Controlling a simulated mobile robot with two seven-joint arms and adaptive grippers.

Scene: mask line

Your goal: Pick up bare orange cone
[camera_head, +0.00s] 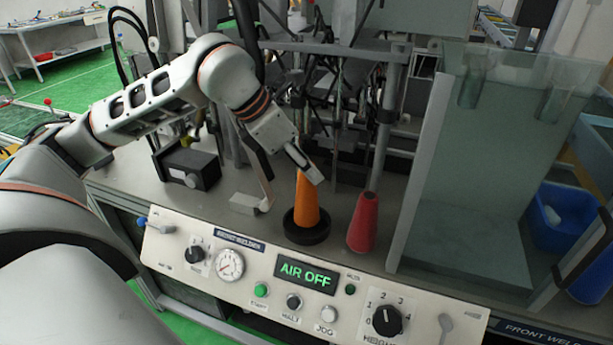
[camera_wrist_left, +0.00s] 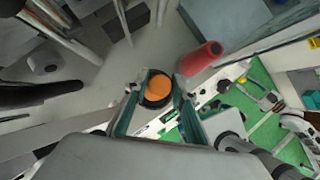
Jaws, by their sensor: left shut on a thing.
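An orange cone (camera_head: 306,205) stands upright on the machine's ledge, its foot inside a black ring (camera_head: 306,235). In the left wrist view the orange cone (camera_wrist_left: 158,88) shows from above between the two fingers, with the black ring (camera_wrist_left: 148,101) around it. My left gripper (camera_head: 305,172) comes down from the upper left and is shut on the upper part of the orange cone. The cone's tip is partly hidden by the fingers. My right gripper is in neither view.
A red cone (camera_head: 362,223) stands close to the right of the orange one. A control panel (camera_head: 215,243) with knobs and an "AIR OFF" display runs along the front. A clear guard (camera_head: 470,170) stands at right, a dark box (camera_head: 190,168) at left. Rods and tubing crowd the back.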

